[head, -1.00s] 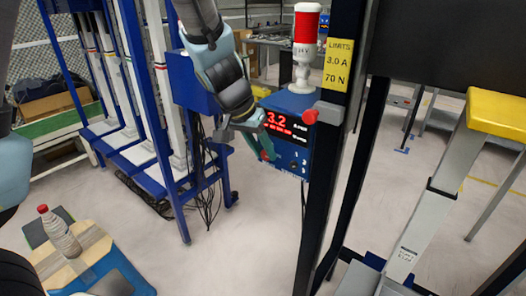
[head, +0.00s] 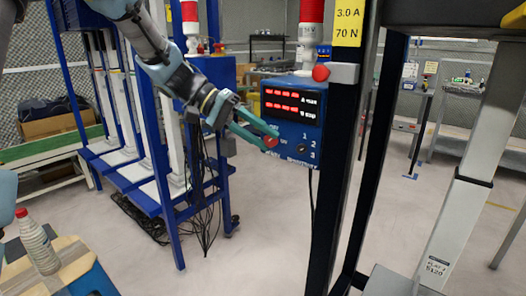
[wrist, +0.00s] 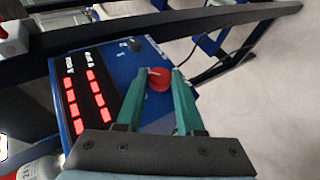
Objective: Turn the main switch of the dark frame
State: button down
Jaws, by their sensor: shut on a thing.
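The dark frame (head: 345,150) has a blue control box (head: 296,150) on its left post. The box's red main switch (head: 270,142) is a round knob at the lower left of its face. My gripper (head: 266,135) reaches in from the left, its green fingers at the knob. In the wrist view the red knob (wrist: 158,79) sits between the two fingertips (wrist: 158,85), with a pale mark on its face. The gripper is shut on the knob. The red display (head: 293,101) shows rows of lit segments above the switch.
A red button (head: 320,73) sticks out of the post beside the box, under a yellow limits label (head: 348,24). A blue rack (head: 170,150) with hanging cables is at left. The floor between is clear.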

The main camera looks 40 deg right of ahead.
jog(key=g, duration=0.1)
jog(key=n+g+h+b, duration=0.1)
jog(key=f+g+h+b, duration=0.1)
jog(key=shift+w+g, duration=0.3)
jog(key=shift+g, duration=0.1)
jog(key=shift+f+n+g+h+b, duration=0.2)
jog(key=shift+n+g+h+b, duration=0.65)
jog(key=shift+g, duration=0.45)
jog(key=shift+s+h, duration=0.1)
jog(key=shift+h, duration=0.15)
jog(key=c, duration=0.5)
grip_release()
jog(key=b+v, duration=0.1)
jog(key=v, duration=0.9)
jog(key=shift+w+a+f, duration=0.2)
jog(key=shift+w, duration=0.1)
